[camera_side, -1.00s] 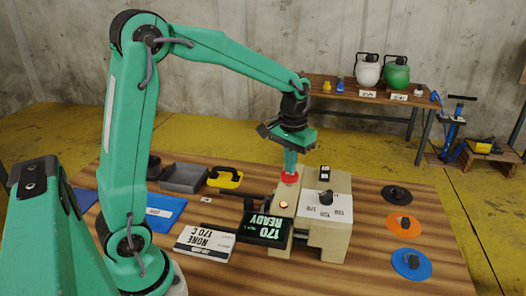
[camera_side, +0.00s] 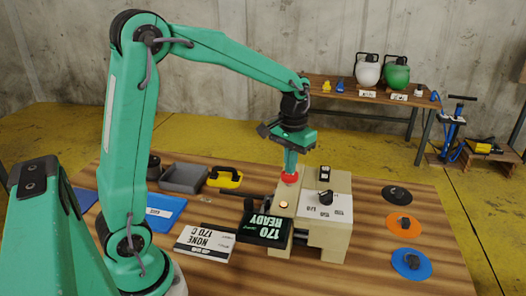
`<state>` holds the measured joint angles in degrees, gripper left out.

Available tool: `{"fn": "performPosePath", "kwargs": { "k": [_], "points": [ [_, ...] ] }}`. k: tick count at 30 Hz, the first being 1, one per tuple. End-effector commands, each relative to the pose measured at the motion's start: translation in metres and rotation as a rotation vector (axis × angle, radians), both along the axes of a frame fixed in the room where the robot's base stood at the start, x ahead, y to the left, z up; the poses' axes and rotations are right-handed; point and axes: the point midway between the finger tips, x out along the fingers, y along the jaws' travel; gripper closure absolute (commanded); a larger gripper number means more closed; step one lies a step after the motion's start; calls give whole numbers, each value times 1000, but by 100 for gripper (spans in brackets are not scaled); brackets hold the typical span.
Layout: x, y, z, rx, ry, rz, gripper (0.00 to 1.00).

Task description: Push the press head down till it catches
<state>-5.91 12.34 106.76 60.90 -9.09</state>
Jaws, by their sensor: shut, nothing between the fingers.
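The press is a beige machine (camera_side: 337,236) on the wooden bench, with a red round press head (camera_side: 290,179) on its left part. My gripper (camera_side: 290,173) points straight down with its fingers shut and empty. Its tips are at the top of the red head and appear to touch it; a small gap cannot be ruled out. The arm comes in from the left above the bench. A small orange light (camera_side: 284,204) glows below the head.
A black knob (camera_side: 325,197) sits on the press top. A card (camera_side: 206,242) reading "NONE 170 C" lies left of the display. Black (camera_side: 397,193), orange (camera_side: 398,224) and blue (camera_side: 411,266) discs lie at right. A grey tray (camera_side: 184,179) and a yellow tool (camera_side: 225,179) lie behind.

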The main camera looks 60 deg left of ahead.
Motion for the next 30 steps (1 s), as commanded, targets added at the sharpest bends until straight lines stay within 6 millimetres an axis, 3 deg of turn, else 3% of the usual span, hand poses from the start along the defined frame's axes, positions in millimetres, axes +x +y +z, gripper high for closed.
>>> {"fn": "performPosePath", "kwargs": {
  "k": [30],
  "points": [
    [0,0,-12,0,0,0,100]
  ]
}}
